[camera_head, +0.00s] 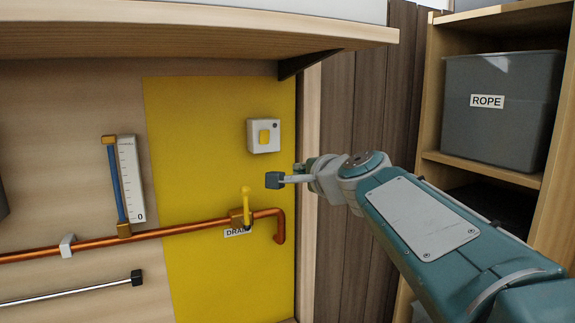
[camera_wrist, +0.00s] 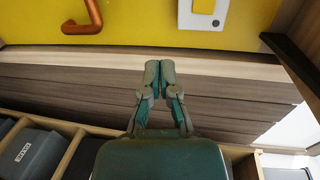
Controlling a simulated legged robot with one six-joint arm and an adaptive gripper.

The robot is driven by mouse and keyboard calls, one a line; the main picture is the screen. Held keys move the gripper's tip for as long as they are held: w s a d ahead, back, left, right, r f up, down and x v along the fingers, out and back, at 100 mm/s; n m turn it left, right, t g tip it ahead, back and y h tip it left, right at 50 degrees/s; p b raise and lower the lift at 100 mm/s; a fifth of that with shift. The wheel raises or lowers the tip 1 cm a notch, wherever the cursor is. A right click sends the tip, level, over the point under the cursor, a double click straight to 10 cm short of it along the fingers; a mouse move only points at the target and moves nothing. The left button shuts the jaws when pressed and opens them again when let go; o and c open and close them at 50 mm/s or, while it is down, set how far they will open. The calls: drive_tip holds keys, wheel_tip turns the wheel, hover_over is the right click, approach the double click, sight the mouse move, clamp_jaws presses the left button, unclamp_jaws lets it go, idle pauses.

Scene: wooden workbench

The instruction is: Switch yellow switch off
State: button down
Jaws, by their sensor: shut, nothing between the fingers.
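In the wrist view the white switch box (camera_wrist: 222,15) shows at the top, with part of the yellow rocker (camera_wrist: 204,5) cut by the edge. My gripper (camera_head: 274,180) is below and slightly right of the switch in the head view, apart from it. In the wrist view my gripper (camera_wrist: 160,72) has its fingertips together with nothing between them.
A copper pipe (camera_head: 180,231) with a yellow valve handle (camera_head: 246,203) and a DRAIN label runs below the switch. A wooden shelf (camera_head: 200,35) overhangs above. A gauge (camera_head: 131,180) is at left. A shelf unit with a grey ROPE bin (camera_head: 500,125) stands at right.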

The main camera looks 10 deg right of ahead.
drive_tip(key=shift+s+a, duration=0.1)
drive_tip(key=shift+a, duration=0.2)
drive_tip(key=s+f+n+g+h, duration=0.1)
drive_tip(key=s+f+n+g, duration=0.4)
drive_tip(key=s+f, duration=0.8)
drive_tip(key=s+a+f+n+g+h, duration=0.1)
drive_tip(key=s+f+n+g, duration=0.4)
drive_tip(key=s+f+n, duration=0.5)
drive_tip(key=s+f+h, duration=0.1)
drive_tip(key=s+f, duration=0.3)
drive_tip(key=shift+s+a+f+n, duration=0.2)
drive_tip(key=shift+f+n, duration=0.05)
drive_tip(key=shift+n, duration=0.15)
